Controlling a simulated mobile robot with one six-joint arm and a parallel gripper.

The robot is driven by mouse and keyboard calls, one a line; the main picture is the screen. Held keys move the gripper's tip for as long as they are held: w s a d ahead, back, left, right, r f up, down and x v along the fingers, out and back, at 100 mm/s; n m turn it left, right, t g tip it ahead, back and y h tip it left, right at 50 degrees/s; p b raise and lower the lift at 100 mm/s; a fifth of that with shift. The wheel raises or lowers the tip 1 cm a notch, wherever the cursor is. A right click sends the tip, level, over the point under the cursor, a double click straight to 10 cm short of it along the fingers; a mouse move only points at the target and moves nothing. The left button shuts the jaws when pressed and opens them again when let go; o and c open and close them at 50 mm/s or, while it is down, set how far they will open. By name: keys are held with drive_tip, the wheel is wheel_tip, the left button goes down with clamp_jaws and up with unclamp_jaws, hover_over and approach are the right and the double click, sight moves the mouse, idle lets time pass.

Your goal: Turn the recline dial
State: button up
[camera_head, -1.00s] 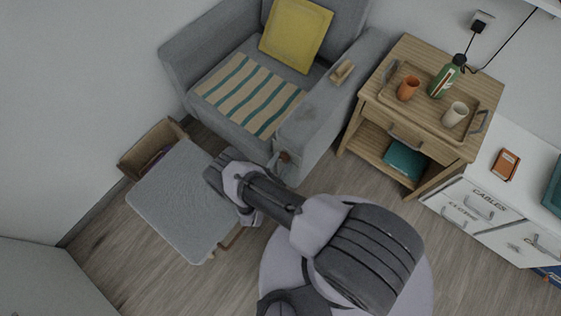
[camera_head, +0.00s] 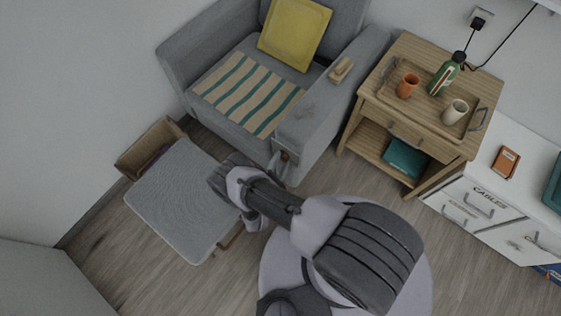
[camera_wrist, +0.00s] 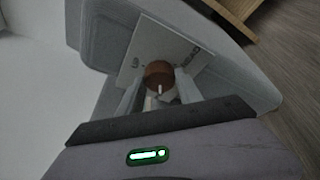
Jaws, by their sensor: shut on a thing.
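The recline dial (camera_wrist: 159,76) is a round brown knob with a pale pointer line, set on a light plate (camera_wrist: 186,53) with dark lettering, partly unreadable, on the side of the grey armchair (camera_wrist: 105,45). In the wrist view my gripper (camera_wrist: 160,95) has one finger on each side of the dial and is shut on it. In the head view the dial (camera_head: 285,155) is a small brown spot at the front of the near armrest, with my gripper (camera_head: 280,168) against it. My wrist hides part of that area.
A grey-topped footstool (camera_head: 180,200) stands left of my arm, with an open wooden box (camera_head: 150,147) behind it. A wooden side table (camera_head: 425,108) with a tray, cups and a bottle stands right of the armchair. White drawers (camera_head: 480,205) are farther right.

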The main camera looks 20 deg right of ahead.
drive_tip(key=o, duration=1.4)
drive_tip(key=shift+c, duration=0.2)
drive_tip(key=p+v, duration=0.3)
drive_tip(key=v, duration=1.4)
drive_tip(key=shift+s, duration=0.2)
drive_tip(key=shift+a+r, duration=0.1)
drive_tip(key=shift+a, duration=0.1)
